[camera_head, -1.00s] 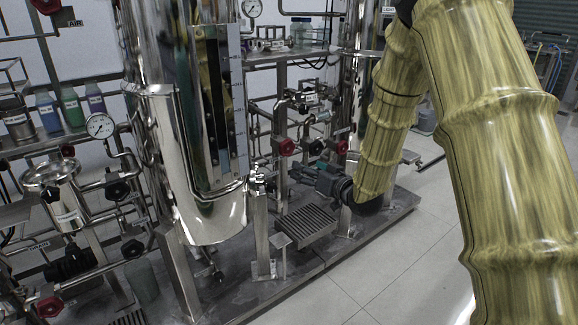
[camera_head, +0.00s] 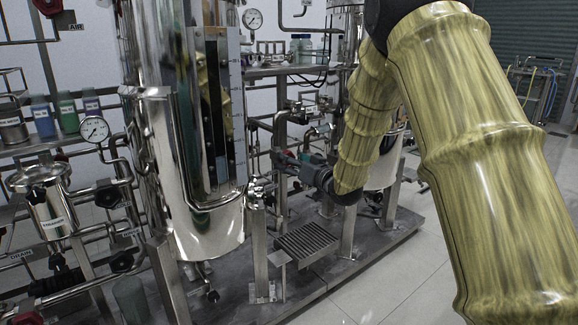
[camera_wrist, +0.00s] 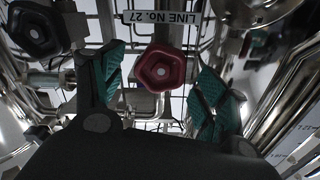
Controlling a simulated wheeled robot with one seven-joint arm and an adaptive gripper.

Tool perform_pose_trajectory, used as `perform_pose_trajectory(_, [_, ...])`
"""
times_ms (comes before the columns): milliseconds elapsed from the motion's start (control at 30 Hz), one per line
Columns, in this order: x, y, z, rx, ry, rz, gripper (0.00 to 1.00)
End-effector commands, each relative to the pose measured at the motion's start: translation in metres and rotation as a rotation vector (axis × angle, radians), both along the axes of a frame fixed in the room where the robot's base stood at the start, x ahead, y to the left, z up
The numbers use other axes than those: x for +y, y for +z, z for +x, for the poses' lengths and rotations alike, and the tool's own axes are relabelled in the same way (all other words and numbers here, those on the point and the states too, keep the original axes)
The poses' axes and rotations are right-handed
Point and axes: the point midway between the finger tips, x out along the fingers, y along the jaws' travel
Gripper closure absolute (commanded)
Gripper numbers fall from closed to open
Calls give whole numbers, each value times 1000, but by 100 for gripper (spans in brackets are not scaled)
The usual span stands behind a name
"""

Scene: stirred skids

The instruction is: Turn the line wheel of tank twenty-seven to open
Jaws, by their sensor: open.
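The red line wheel (camera_wrist: 160,68) shows in the wrist view, face-on, just below a label plate (camera_wrist: 163,17) reading "LINE No. 27". My gripper (camera_wrist: 157,92) is open, with one teal-padded finger to the left of the wheel and one to the right. Gaps show between the wheel and both fingers, so I see no grip on it. In the head view my gripper (camera_head: 284,163) is among the pipes right of the shiny tank (camera_head: 205,215). It hides the wheel there.
A black wheel (camera_wrist: 38,28) is at upper left in the wrist view, near my left finger. Pipes and thin rails surround the red wheel. In the head view a floor grate (camera_head: 306,242) lies on the skid below, with free tiled floor at right.

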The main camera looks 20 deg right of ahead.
Motion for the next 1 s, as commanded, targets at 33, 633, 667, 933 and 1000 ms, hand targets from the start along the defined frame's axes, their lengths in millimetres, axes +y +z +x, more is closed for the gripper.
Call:
perform_pose_trajectory(33, [2,-3,6,0,0,-2,26])
perform_pose_trajectory(633, [8,0,23,1,-1,0,36])
perform_pose_trajectory(667, [8,0,23,1,-1,0,41])
perform_pose_trajectory(933, [4,0,23,0,-2,0,72])
perform_pose_trajectory(1000, [5,0,22,0,-3,-3,72])
